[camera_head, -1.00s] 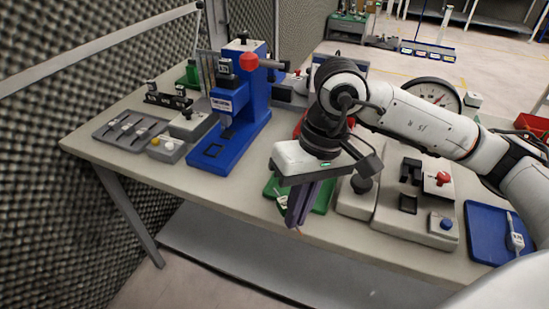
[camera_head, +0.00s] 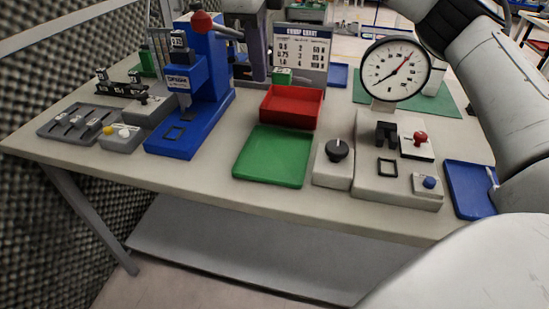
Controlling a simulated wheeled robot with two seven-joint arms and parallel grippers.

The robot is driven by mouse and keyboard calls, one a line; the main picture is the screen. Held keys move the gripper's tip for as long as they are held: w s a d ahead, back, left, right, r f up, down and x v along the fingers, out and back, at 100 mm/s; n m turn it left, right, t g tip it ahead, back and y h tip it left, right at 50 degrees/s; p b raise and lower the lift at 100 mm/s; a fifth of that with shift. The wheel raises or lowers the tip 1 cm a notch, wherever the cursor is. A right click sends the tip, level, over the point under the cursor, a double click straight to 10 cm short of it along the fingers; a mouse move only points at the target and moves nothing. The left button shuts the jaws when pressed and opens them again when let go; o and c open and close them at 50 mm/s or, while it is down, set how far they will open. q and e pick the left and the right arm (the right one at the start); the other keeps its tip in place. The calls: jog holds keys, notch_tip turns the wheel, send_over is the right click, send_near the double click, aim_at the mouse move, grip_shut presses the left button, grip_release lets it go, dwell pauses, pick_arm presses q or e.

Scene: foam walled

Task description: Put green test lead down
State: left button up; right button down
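My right arm rises along the right side and leaves through the top edge. My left gripper is not in view.
A blue press (camera_head: 190,95) and grey switch boxes (camera_head: 122,137) stand left. A knob box (camera_head: 335,165), test fixture (camera_head: 395,185) and blue tray (camera_head: 467,190) stand right. A dial gauge (camera_head: 395,70) and a chart (camera_head: 300,48) stand behind. The table's front strip is clear.

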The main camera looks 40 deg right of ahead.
jog(key=shift+d+f, duration=0.1)
jog(key=shift+f, duration=0.3)
send_over(264, 153)
jog(key=f, duration=1.2)
jog(key=shift+s+a+f+b, duration=0.2)
jog(key=shift+f+b, duration=0.1)
jog(key=shift+f, duration=2.15)
jog(key=shift+f, duration=0.15)
jog(key=c, duration=2)
grip_release()
